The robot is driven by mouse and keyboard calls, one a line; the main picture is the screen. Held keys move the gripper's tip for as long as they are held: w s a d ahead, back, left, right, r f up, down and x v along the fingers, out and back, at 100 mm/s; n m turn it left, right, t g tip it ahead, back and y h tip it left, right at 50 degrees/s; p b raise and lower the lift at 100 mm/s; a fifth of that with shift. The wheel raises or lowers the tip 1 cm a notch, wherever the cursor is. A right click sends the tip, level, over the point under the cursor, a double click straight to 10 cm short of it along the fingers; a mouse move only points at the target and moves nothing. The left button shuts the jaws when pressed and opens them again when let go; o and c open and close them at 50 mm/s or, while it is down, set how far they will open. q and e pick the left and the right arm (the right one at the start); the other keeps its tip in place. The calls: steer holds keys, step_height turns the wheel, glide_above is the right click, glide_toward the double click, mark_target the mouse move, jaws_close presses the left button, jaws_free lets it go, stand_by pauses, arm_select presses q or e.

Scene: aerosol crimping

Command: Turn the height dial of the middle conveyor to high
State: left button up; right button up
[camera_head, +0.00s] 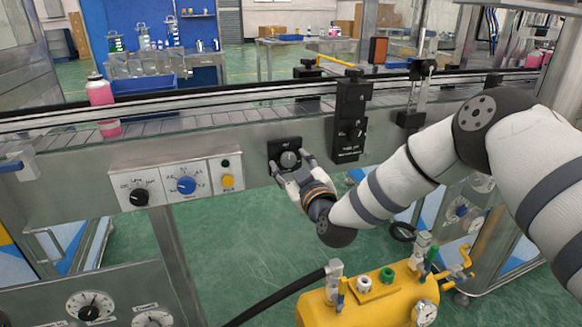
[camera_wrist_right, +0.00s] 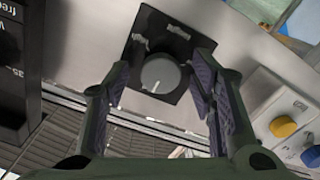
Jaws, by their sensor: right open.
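The grey round dial (camera_head: 289,158) sits on a small black plate (camera_head: 276,149) on the front of the conveyor (camera_head: 236,148). In the right wrist view the dial (camera_wrist_right: 160,74) carries a white pointer line, directed down and left in that picture. Its label is too small to read. My right gripper (camera_head: 290,166) is open in front of the plate. In the right wrist view its fingers (camera_wrist_right: 161,84) stand on either side of the dial, with gaps between pads and knob. My left gripper is not in view.
A control panel with a black knob (camera_head: 139,197), blue knob (camera_head: 186,185) and yellow button (camera_head: 227,181) is left of the dial. A black box (camera_head: 350,118) is close on its right. A yellow tank (camera_head: 375,305) stands below. A pink bottle (camera_head: 99,90) is on the belt.

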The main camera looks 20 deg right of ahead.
steer(key=c, duration=1.1)
steer(key=shift+c, duration=0.2)
